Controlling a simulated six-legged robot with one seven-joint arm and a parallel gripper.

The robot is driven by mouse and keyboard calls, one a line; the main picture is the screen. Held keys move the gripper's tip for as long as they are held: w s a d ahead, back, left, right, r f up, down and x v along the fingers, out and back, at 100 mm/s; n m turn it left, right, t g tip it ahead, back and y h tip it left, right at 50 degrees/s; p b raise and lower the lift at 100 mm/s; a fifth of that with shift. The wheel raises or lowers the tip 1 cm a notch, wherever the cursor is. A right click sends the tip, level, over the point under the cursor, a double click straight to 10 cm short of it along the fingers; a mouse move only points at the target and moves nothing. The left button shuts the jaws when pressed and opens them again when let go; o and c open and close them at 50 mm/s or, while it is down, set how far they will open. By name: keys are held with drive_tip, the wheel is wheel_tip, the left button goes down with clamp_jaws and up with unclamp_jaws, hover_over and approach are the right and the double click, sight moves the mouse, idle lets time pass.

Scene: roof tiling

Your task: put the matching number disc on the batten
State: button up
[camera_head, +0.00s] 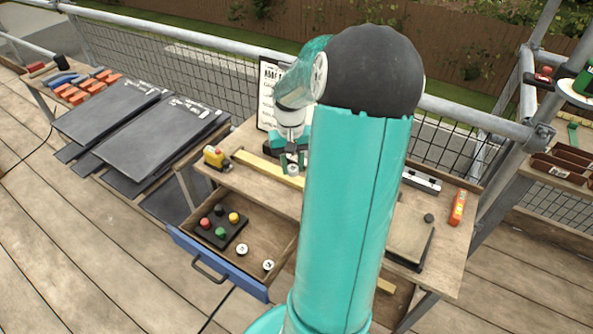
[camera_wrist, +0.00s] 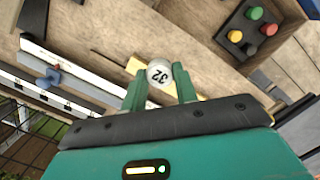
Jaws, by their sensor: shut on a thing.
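My gripper (camera_wrist: 159,82) is shut on a white disc marked 32 (camera_wrist: 159,74), held between its two green fingertips. In the head view, my gripper (camera_head: 292,163) is over the workbench with the disc (camera_head: 293,170) at its tips. The yellow batten (camera_head: 262,167) lies on the bench below and beside the disc. In the wrist view, the batten (camera_wrist: 134,66) shows on both sides of the disc. I cannot tell whether the disc touches it. Two more white discs, one (camera_head: 242,249) and another (camera_head: 268,265), lie in the open drawer; their numbers are too small to read.
The blue-fronted drawer (camera_head: 215,266) holds a black block (camera_head: 220,229) with coloured knobs. A yellow device (camera_head: 214,156) stands at the bench's left. A printed board (camera_head: 267,95) stands behind. An orange level (camera_head: 458,207) lies at right. My arm hides the bench's middle.

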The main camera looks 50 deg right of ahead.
hover_over(297, 179)
wheel_tip(297, 179, down, 6)
drive_tip(key=shift+w+a+f, duration=0.1)
drive_tip(key=shift+a+f, duration=0.05)
drive_tip(key=shift+f, duration=0.1)
drive_tip(key=shift+w+f, duration=0.1)
drive_tip(key=shift+f, duration=1.6)
drive_tip(key=shift+f, duration=0.1)
drive_tip(key=o, duration=0.9)
drive_tip(key=shift+o, duration=0.2)
